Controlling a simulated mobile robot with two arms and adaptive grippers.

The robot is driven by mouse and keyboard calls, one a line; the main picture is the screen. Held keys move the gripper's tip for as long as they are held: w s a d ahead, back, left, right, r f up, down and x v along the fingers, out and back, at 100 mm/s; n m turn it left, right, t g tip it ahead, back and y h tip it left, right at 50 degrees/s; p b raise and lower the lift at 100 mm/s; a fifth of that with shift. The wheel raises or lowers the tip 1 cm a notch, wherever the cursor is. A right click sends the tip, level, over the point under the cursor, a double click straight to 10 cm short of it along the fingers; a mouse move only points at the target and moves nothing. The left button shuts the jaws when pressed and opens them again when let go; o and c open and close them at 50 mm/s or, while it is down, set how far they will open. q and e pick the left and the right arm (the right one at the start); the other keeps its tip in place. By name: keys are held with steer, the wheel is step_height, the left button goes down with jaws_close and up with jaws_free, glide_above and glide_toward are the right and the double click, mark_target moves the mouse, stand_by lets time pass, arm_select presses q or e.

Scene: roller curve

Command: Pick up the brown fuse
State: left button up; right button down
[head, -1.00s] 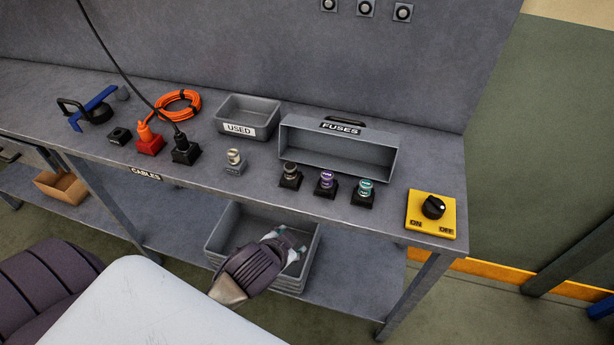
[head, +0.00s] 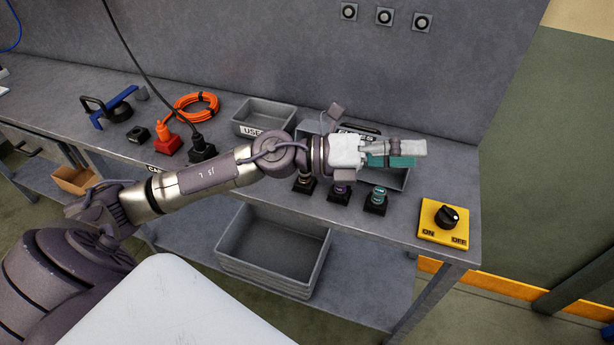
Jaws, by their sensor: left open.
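The brown fuse (head: 304,184) stands upright in a black socket on the bench, leftmost of three in a row. Its top is partly covered by my left arm. The purple fuse (head: 341,189) and the teal fuse (head: 378,194) stand in sockets right of the brown one. My right gripper is out of view.
The USED bin (head: 265,112) stands left of the FUSES bin, partly behind my arm. A yellow switch box (head: 443,222) sits at the bench's right end. Orange cable (head: 196,108) and plugs lie left. A grey crate (head: 272,250) is on the lower shelf.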

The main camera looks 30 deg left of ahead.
arm_select(q)
step_height(320, 180, down, 3)
steer(key=a+m+g+y, duration=0.3)
steer(key=m, duration=0.1)
steer(key=m+g+y, duration=0.2)
steer(key=y, duration=0.9)
glide_toward(305, 178)
steer(key=w+f+p, duration=0.1)
steer(key=f, duration=0.1)
steer(key=w+f+p, duration=0.1)
steer(key=w, duration=0.1)
steer(key=shift+a+f, duration=0.2)
steer(key=shift+f, duration=0.15)
steer(key=p+x, duration=0.1)
steer(key=x, duration=0.1)
steer(key=p+x, duration=0.1)
steer(key=x, duration=0.1)
steer(key=shift+w+d+f, duration=0.1)
steer(key=shift+d+f, duration=0.2)
steer(key=shift+f, duration=0.05)
steer(key=shift+w+f, duration=0.1)
steer(key=shift+f, duration=0.2)
jaws_close()
